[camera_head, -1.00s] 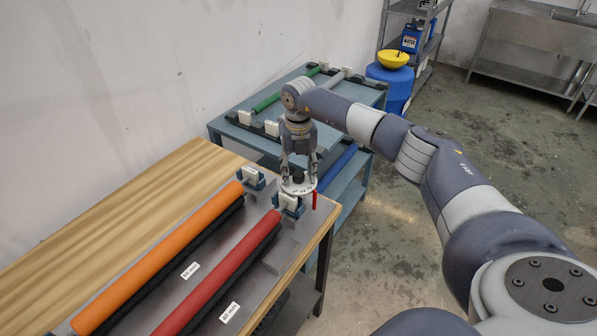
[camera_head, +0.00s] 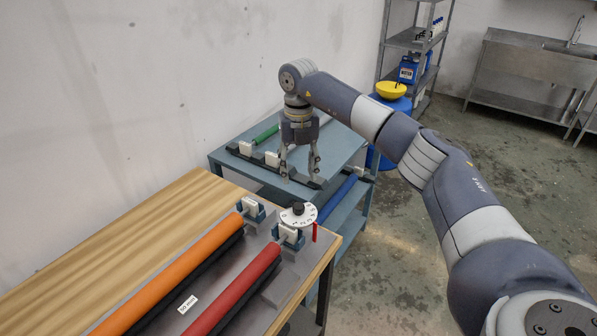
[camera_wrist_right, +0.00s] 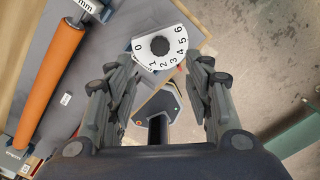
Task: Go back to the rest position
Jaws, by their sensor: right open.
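My right gripper (camera_head: 300,180) hangs pointing down, open and empty, above and behind the white numbered dial (camera_head: 298,214). The dial has a black knob in its middle and sits at the far end of the grey plate processor (camera_head: 222,272). In the right wrist view the dial (camera_wrist_right: 160,47) shows beyond the open fingers (camera_wrist_right: 160,95), apart from them, with digits 0 to 6 around its rim. A small red pointer (camera_head: 314,232) stands beside the dial. My left gripper is not in view.
An orange roller (camera_head: 172,274) and a red roller (camera_head: 236,290) lie along the processor on a wooden table (camera_head: 120,240). A blue-grey bench (camera_head: 222,160) with more rollers stands behind. A blue barrel with a yellow bowl (camera_head: 391,90) and a shelf stand further back. Floor at the right is open.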

